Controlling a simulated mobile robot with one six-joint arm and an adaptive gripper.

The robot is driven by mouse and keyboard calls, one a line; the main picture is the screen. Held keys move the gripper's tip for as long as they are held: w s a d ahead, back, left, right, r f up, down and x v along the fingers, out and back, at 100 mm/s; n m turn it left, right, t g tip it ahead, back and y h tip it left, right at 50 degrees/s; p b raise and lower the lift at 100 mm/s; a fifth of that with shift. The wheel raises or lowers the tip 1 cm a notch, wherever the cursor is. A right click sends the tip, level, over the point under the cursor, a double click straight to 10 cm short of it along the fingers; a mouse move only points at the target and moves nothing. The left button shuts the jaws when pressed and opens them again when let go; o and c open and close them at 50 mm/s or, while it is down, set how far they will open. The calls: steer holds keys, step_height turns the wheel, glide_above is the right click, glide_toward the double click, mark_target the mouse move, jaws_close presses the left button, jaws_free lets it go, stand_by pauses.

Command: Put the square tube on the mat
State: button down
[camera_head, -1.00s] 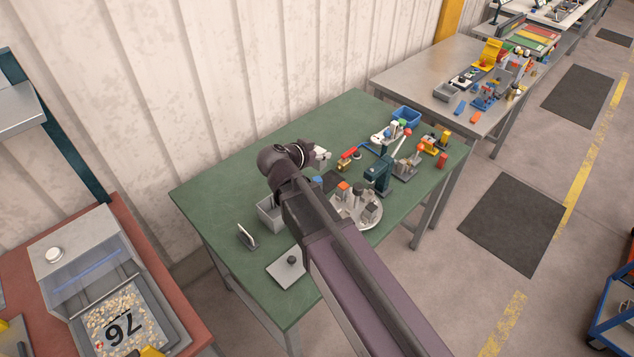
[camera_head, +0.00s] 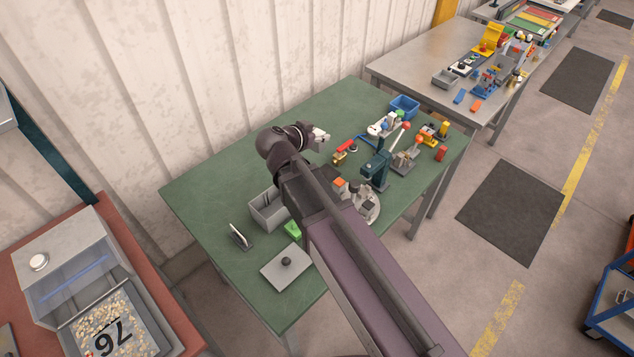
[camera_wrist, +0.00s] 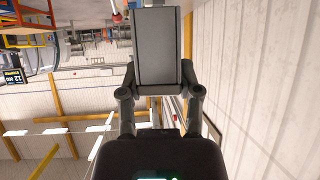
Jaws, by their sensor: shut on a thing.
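My gripper (camera_head: 309,138) is above the back part of the green table, at the end of my arm. It is shut on a grey, box-shaped piece, which I take to be the square tube (camera_wrist: 160,45). In the wrist view, the piece fills the space at the fingers (camera_wrist: 160,92) and its long sides are straight. In the head view, its light grey end (camera_head: 321,133) shows at the gripper tip, apart from the table. A small dark mat (camera_head: 331,172) lies on the table beyond my arm, partly hidden by it.
The green table (camera_head: 215,185) holds a grey bin (camera_head: 268,212), a green block (camera_head: 293,230), a grey plate with a knob (camera_head: 286,266), a round fixture (camera_head: 372,208), a teal press (camera_head: 376,165) and a blue bin (camera_head: 405,106). The back left tabletop is clear.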

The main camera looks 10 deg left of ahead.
steer(key=shift+a, duration=0.15)
steer(key=shift+w+a+f+b, duration=0.1)
steer(key=shift+w+f+b, duration=0.1)
steer(key=shift+f+b, duration=0.2)
steer(key=w+d+f+m+g+h+b, duration=0.2)
steer(key=w+f+m+g+h+b, duration=0.2)
steer(key=w+f+b, duration=1)
steer(key=shift+f+m+g+b, duration=0.3)
steer(key=shift+f+m+b, duration=0.95)
steer(key=shift+f+m, duration=0.05)
steer(key=b, duration=0.6)
glide_above(326, 174)
step_height(326, 174, down, 6)
steer(key=shift+s+f, duration=0.1)
steer(key=shift+f, duration=0.1)
steer(key=shift+f+b, duration=1.8)
steer(key=shift+b, duration=0.2)
steer(key=shift+f, duration=0.15)
